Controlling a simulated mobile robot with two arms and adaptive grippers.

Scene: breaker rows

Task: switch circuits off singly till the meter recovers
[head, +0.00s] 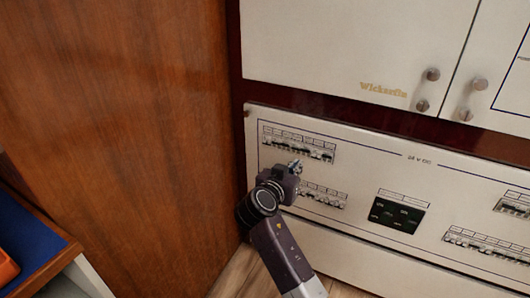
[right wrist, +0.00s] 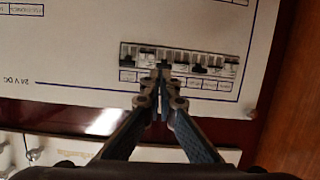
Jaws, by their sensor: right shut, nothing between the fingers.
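A cream breaker panel (head: 400,170) marked "24 V DC" carries several rows of small breakers. My right gripper (head: 296,166) is shut and empty at the upper left row (head: 298,145). In the right wrist view this view is upside down, and the fingertips (right wrist: 163,72) are at the middle of the breaker row (right wrist: 205,62), over or touching one breaker; contact cannot be told. Levers there sit at differing heights; the one behind the fingertips is partly hidden. A dark meter block (head: 397,212) sits mid-panel; its readings are too small to read. My left gripper is not in view.
A second row (head: 325,197) lies just below, partly behind my right arm. Another row (head: 485,246) is at lower right. White cabinet doors (head: 350,45) with round knobs are above. A wooden wall (head: 120,120) stands close on the left, beside a blue-topped surface (head: 30,245).

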